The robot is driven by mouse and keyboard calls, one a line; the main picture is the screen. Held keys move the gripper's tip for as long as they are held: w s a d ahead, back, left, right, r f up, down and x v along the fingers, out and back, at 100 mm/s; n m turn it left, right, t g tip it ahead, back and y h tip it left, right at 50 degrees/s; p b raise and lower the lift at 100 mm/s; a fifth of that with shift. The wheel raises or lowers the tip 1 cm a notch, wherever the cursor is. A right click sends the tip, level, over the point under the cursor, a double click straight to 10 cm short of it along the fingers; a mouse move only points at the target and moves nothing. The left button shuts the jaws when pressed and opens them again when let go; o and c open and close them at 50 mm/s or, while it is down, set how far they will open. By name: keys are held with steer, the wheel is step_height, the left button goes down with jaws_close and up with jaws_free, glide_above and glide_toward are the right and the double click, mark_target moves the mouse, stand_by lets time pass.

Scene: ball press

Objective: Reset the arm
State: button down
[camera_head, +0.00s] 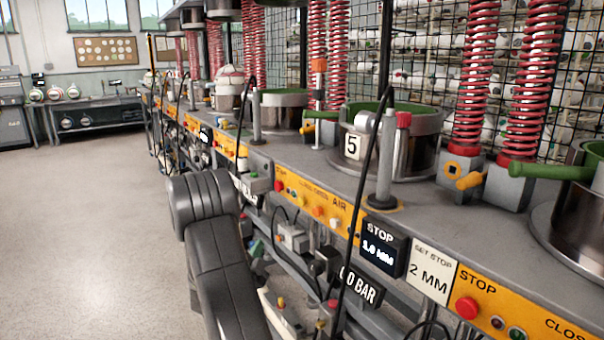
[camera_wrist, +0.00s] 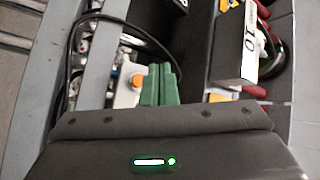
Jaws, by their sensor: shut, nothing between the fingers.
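My arm, dark grey and jointed, rises along the front of the press bench in the head view, left of the orange control panels. My gripper (camera_wrist: 160,84) shows in the wrist view as two green fingers. They are pressed together with nothing between them. They point at the bench front, beside an orange knob (camera_wrist: 137,80) on a white block. I cannot make out the fingers in the head view.
A black box with a white label (camera_wrist: 250,45) is near my fingers. Open floor (camera_head: 90,230) lies left.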

steer(key=shift+d+f+b, duration=0.15)
steer(key=shift+f+b, duration=0.05)
steer(key=shift+b, duration=0.95)
steer(key=r+p, duration=0.1)
steer(key=p, duration=0.3)
steer(key=shift+a+p, duration=0.25)
steer(key=shift+p, duration=0.6)
